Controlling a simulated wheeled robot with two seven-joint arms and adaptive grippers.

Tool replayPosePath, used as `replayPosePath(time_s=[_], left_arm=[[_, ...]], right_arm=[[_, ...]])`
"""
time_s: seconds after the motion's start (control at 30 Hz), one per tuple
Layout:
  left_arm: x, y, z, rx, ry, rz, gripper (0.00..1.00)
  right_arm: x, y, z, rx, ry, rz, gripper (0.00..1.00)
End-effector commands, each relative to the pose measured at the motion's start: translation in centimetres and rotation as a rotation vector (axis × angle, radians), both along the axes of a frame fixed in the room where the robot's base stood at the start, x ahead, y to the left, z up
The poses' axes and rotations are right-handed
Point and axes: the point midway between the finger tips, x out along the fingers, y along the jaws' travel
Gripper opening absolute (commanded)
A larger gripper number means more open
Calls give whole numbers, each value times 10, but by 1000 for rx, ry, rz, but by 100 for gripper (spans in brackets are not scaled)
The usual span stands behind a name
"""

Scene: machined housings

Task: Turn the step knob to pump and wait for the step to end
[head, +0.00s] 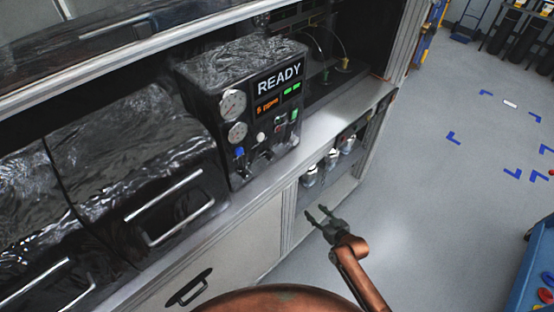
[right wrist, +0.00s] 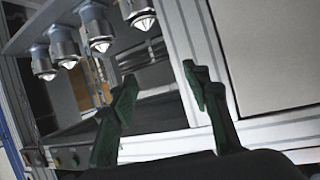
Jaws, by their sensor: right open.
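The control unit (head: 240,105) is a black box on the bench shelf, wrapped on top in shiny film. Its display (head: 278,78) reads READY, with an orange line that seems to read 5 ppm and green lights beside it. Two round gauges (head: 233,104) sit on its left. Several small knobs and switches (head: 262,143) are on the lower front; which one is the step knob I cannot tell. My right gripper (head: 319,214) is open and empty, below and right of the unit. In the right wrist view its fingers (right wrist: 160,98) are apart with nothing between them. My left gripper is not in view.
Several metal nozzles (right wrist: 100,45) hang in an open bay below the shelf, near my right gripper. Black film-covered cabinets with bar handles (head: 175,190) stand left of the unit. A white cabinet door (head: 230,255) is below.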

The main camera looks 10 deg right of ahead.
Motion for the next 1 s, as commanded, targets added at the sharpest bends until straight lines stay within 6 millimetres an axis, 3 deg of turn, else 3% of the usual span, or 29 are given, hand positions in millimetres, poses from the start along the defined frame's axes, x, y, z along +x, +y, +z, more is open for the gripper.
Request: replayPosePath(time_s=[0.03, 0.1, 0.2, 0.33, 0.4, 0.5, 1.0], left_arm=[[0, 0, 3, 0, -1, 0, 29], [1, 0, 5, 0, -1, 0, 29], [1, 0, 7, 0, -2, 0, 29], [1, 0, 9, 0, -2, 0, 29], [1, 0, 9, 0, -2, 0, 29], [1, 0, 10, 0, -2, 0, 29], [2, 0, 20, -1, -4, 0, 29]], right_arm=[[17, 19, 56, 25, -81, 44, 44], [28, 45, 119, 60, -169, 102, 44], [31, 76, 194, 101, -271, 179, 44], [24, 104, 255, 134, -354, 249, 44], [21, 112, 272, 143, -377, 269, 44], [22, 118, 281, 150, -389, 280, 44], [77, 156, 280, 148, -388, 278, 44]])
